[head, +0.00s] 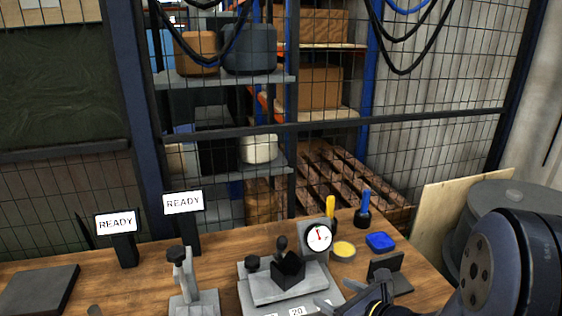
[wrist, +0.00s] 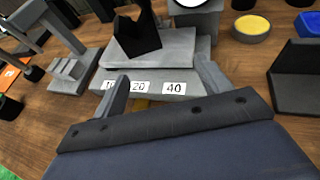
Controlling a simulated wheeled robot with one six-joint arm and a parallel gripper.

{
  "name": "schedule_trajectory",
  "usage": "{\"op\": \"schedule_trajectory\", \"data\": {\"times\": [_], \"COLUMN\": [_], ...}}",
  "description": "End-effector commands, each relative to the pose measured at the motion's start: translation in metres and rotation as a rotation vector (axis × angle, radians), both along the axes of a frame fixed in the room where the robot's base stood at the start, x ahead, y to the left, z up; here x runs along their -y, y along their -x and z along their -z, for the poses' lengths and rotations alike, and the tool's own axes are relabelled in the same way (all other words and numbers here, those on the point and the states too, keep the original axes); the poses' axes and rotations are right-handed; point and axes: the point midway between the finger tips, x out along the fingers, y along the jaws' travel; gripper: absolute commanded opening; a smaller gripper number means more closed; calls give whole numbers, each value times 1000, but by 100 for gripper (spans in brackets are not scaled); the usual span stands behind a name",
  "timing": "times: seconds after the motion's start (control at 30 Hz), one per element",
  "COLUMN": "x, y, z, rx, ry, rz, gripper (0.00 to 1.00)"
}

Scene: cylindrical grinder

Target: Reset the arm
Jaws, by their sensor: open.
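My gripper (head: 352,292) is at the lower right of the head view, over the wooden bench beside the grey gauge fixture (head: 260,296). In the wrist view my gripper (wrist: 162,84) has its two grey fingers spread apart, with nothing visible held between them. The fixture's front face (wrist: 152,84), with number labels including 20 and 40, shows beyond and between the fingers. I cannot tell whether the fingers touch it. My dark arm (head: 515,262) reaches in from the right edge.
A dial gauge (head: 319,237), a yellow-topped tin (head: 343,250), a blue block (head: 380,241) and a dark angled stand (head: 389,275) are near my gripper. A grey clamp stand (head: 187,280) and two READY signs (head: 116,223) are left. A mesh fence stands behind the bench.

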Motion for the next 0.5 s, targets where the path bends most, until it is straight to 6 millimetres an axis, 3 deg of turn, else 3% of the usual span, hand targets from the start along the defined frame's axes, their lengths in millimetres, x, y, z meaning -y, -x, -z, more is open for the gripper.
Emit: {"op": "schedule_trajectory", "data": {"times": [0.5], "x": [19], "y": [-72], "z": [-18], "rx": [1], "ry": [-2], "rz": [220], "gripper": [73]}}
